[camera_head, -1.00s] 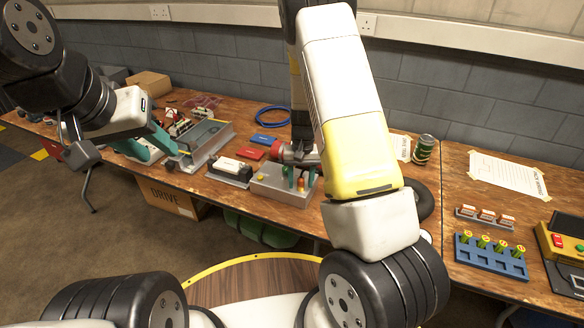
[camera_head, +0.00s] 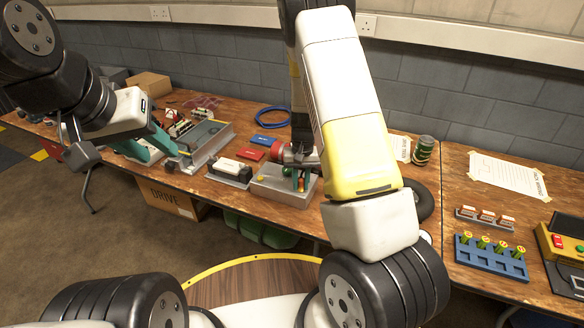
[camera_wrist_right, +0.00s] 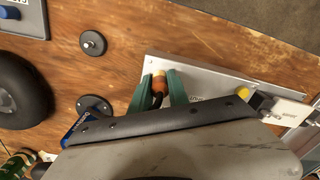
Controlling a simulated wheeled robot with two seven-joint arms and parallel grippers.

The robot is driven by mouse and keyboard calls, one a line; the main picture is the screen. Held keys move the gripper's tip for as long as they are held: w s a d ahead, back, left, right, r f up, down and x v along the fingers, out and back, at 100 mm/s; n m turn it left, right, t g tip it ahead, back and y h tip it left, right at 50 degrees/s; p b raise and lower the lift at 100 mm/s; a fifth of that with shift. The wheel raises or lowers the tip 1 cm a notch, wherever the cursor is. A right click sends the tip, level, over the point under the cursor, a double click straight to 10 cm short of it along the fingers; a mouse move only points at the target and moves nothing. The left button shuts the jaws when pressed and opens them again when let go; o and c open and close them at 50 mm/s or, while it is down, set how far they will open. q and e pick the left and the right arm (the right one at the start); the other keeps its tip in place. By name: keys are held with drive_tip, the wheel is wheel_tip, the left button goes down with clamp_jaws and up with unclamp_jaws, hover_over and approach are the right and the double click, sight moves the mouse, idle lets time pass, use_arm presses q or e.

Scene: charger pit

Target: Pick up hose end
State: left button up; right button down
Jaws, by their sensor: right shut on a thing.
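The hose end (camera_wrist_right: 160,85), orange-red with a yellow tip and a dark lower part, is between the teal fingers of my right gripper (camera_wrist_right: 158,82) in the right wrist view. The gripper is shut on it, over the grey box (camera_head: 270,190) on the bench. In the head view my right gripper (camera_head: 300,182) is small and partly covered by my own arm; a bit of orange shows between its fingers. My left gripper (camera_head: 164,152) hangs above the bench at the left, its teal fingers apart.
A black-and-white block (camera_head: 230,173) stands left of the grey box. Red (camera_head: 250,154) and blue (camera_head: 263,139) pieces lie behind. A blue ring (camera_head: 273,117) lies farther back. A black wheel (camera_wrist_right: 22,92) and a round dark knob (camera_wrist_right: 92,43) are nearby.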

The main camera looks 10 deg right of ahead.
sight(301, 181)
drive_tip(key=r, duration=0.1)
drive_tip(key=s+r, duration=0.1)
drive_tip(key=r, duration=0.1)
drive_tip(key=shift+r, duration=0.25)
drive_tip(key=s+a+r, duration=0.1)
drive_tip(key=s, duration=1.4)
drive_tip(key=shift+r, duration=0.15)
